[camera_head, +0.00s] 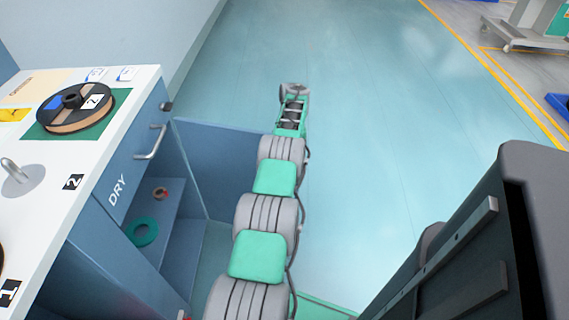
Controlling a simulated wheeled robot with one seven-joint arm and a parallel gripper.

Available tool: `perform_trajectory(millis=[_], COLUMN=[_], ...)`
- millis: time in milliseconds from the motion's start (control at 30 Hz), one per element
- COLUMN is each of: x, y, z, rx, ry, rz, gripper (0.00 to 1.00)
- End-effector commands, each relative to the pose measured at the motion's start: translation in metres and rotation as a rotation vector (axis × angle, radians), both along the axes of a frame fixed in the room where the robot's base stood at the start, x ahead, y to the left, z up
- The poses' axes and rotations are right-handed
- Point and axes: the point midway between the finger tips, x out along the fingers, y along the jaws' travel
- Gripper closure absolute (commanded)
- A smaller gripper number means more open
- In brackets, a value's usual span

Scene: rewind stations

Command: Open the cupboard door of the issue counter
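The issue counter (105,130) stands on the left with a white top and blue body. Its cupboard door (222,165) is a blue panel that stands swung well out from the counter's front, hinged at the far side. The cupboard is open to view, with a teal ring (142,231) and a small brown ring (160,193) on its shelf. My gripper (292,88) is beyond the door's outer end, over the floor. My arm hides the door's free edge, so I cannot tell whether they touch. The fingers are too small to read.
A drawer front marked DRY (130,170) with a metal handle (152,142) is above the cupboard. A reel (72,104) lies on a green mat (36,132), near a grey peg (18,178).

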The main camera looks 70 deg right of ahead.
Motion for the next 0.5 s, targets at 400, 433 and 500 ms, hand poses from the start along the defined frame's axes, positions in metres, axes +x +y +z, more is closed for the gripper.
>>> perform_trajectory(millis=[400, 433, 500], x=[-0.0108, -0.0109, -0.0114], y=[-0.0054, -0.0055, -0.0056], z=[-0.0007, -0.0007, -0.0007], rx=[0.005, 0.005, 0.005], ry=[0.004, 0.004, 0.004], rz=[-0.011, -0.011, -0.012], gripper=[1.00, 1.00, 1.00])
